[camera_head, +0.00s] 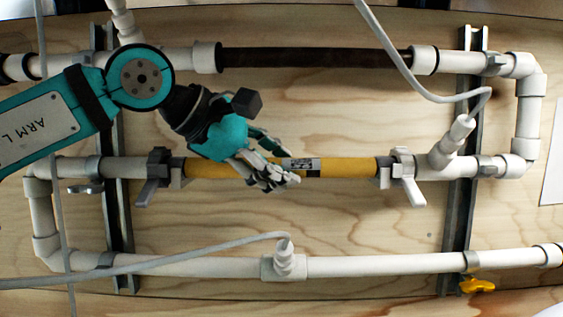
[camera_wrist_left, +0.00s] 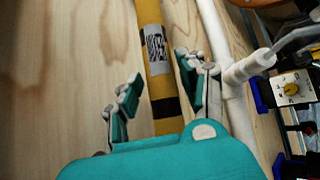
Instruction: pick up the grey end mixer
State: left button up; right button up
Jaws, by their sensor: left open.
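A yellow tube (camera_head: 345,167) with a black-and-white label runs across the middle pipe line, between a left grey valve (camera_head: 158,170) and a right grey valve (camera_head: 403,172). It is the likeliest grey end mixer, but I cannot be sure from its look. In the left wrist view, the tube (camera_wrist_left: 149,20) runs between the fingers and shows black bands. My left gripper (camera_head: 281,161) is open over the tube, fingers on either side, near the label. In the wrist view, the left gripper (camera_wrist_left: 159,82) shows no clear contact with the tube. My right gripper is out of view.
A dark brown tube (camera_head: 300,59) sits in the upper pipe line. A lower white pipe (camera_head: 380,266) runs below. Metal rails (camera_head: 458,215) cross behind the pipes, over a wooden board (camera_head: 330,220). Grey cables hang across. A yellow valve handle (camera_head: 478,286) is at the lower right.

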pick_arm(q)
jog(key=shift+s+a, duration=0.15)
jog(key=shift+c, duration=1.4)
jog(key=shift+r, duration=0.1)
grip_shut()
